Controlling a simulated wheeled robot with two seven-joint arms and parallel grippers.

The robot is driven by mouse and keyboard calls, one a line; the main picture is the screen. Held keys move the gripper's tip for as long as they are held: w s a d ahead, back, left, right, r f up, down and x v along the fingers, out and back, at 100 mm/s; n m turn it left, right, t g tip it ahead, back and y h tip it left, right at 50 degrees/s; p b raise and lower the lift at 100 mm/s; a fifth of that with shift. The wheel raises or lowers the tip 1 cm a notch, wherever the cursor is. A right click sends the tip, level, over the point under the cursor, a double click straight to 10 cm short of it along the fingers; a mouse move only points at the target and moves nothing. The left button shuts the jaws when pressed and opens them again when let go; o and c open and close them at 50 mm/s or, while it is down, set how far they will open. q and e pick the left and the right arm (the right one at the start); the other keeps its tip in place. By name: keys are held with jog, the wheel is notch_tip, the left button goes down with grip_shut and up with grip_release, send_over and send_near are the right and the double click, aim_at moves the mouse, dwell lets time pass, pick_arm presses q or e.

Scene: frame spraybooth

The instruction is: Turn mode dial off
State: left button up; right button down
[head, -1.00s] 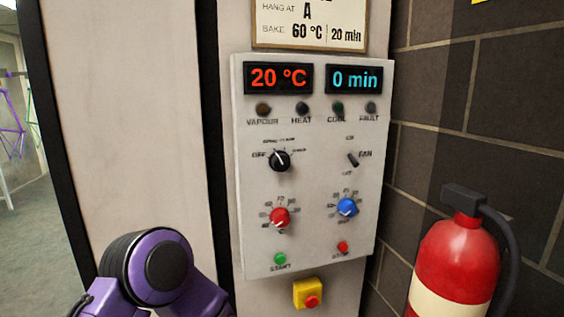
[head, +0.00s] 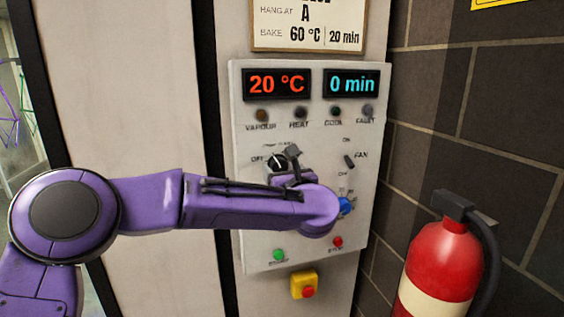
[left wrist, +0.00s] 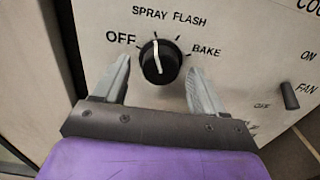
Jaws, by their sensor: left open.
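The mode dial (head: 277,161) is a black round knob with a white pointer, at the left of the control panel (head: 360,215). In the left wrist view the dial (left wrist: 160,68) has its pointer up, below the word SPRAY, with OFF to its left and BAKE to its right. My left gripper (head: 291,155) is at the dial in the head view, partly covering it. In the left wrist view its fingers (left wrist: 158,74) are open, one on each side of the dial, with gaps showing. My right gripper is out of view.
The fan switch (head: 349,162) is right of the dial. A blue knob (head: 345,205), green button (head: 278,255) and red button (head: 338,242) are below; my arm hides the red knob. A yellow-based emergency button (head: 304,286) and fire extinguisher (head: 440,262) are lower.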

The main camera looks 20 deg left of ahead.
pick_arm(q)
jog(key=shift+w+a, duration=0.15)
jog(key=shift+w, duration=0.2)
jog(key=shift+f, duration=0.1)
jog(key=c, duration=1.1)
jog(key=shift+o, duration=0.2)
jog(key=shift+f+b, duration=0.1)
jog(key=shift+b, duration=0.25)
jog(key=shift+n+b, duration=4.6)
jog(key=shift+b, duration=4.35)
